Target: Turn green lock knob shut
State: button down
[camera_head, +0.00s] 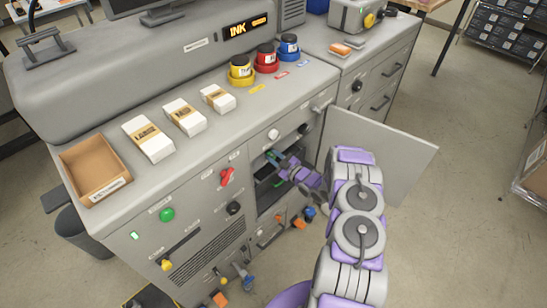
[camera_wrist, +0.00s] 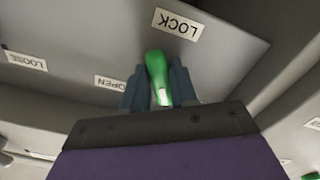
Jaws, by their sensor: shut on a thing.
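The green lock knob (camera_wrist: 156,68) shows in the wrist view as a rounded green handle with a pale patch near its lower end. My gripper (camera_wrist: 158,84) has its two dark teal fingers on either side of the knob, shut on it. The knob's rounded end points up toward the LOCK label (camera_wrist: 177,23), slightly left of it. The OPEN label (camera_wrist: 110,83) is left of the fingers, and the LOOSE label (camera_wrist: 25,61) is farther left. In the head view my gripper (camera_head: 274,158) reaches inside the open cabinet compartment; the knob is hard to make out there.
The open cabinet door (camera_head: 395,150) stands to the right of my arm. A red switch (camera_head: 227,176) and a green button (camera_head: 167,214) are on the front panel to the left. Ink pots, including a red one (camera_head: 266,60), and a cardboard tray (camera_head: 75,162) stand on top.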

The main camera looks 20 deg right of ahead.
jog(key=shift+s+f+n, duration=0.1)
jog(key=shift+f+n, duration=0.05)
jog(key=shift+n, duration=1.35)
jog(key=c, duration=1.2)
grip_release()
jog(key=shift+d, duration=0.1)
jog(key=o, duration=0.3)
jog(key=p+v, duration=0.2)
jog(key=v, duration=1.5)
jog(key=shift+d, duration=0.2)
